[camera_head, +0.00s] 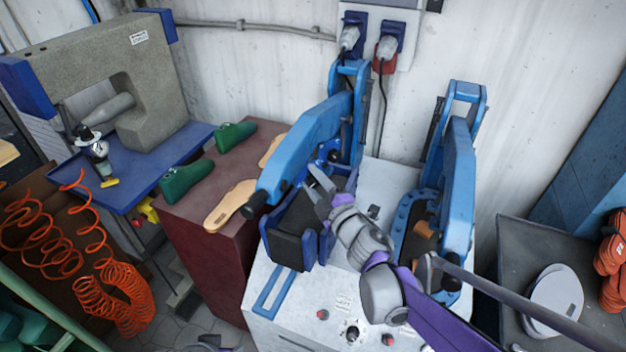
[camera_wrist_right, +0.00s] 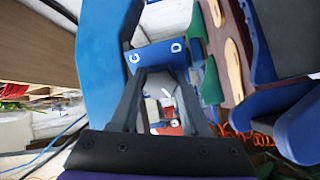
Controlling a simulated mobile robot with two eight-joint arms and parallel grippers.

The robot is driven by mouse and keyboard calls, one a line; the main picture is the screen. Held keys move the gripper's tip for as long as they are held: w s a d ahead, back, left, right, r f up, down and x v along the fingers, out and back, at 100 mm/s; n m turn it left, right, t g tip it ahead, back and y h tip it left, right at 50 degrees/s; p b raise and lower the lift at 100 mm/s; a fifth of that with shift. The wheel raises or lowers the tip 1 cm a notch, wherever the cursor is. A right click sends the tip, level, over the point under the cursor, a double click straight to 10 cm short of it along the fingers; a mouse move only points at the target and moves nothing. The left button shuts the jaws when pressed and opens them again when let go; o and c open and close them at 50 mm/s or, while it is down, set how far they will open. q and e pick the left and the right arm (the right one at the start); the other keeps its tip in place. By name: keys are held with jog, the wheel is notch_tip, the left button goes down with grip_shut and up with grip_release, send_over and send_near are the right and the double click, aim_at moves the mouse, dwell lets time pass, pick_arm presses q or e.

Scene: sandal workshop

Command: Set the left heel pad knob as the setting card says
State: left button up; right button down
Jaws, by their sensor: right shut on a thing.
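My right gripper (camera_head: 318,180) reaches in over the left blue press (camera_head: 305,145), fingers pointing away from me.
A second blue press (camera_head: 455,190) stands close on the right. Green shoe lasts (camera_head: 186,180) and tan soles (camera_head: 230,204) lie on the dark red cabinet (camera_head: 212,262) at left. Orange coiled hose (camera_head: 105,290) hangs further left. A grey side table (camera_head: 515,245) is at right.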

jog(key=shift+n, duration=1.9)
jog(key=shift+c, duration=1.9)
grip_release()
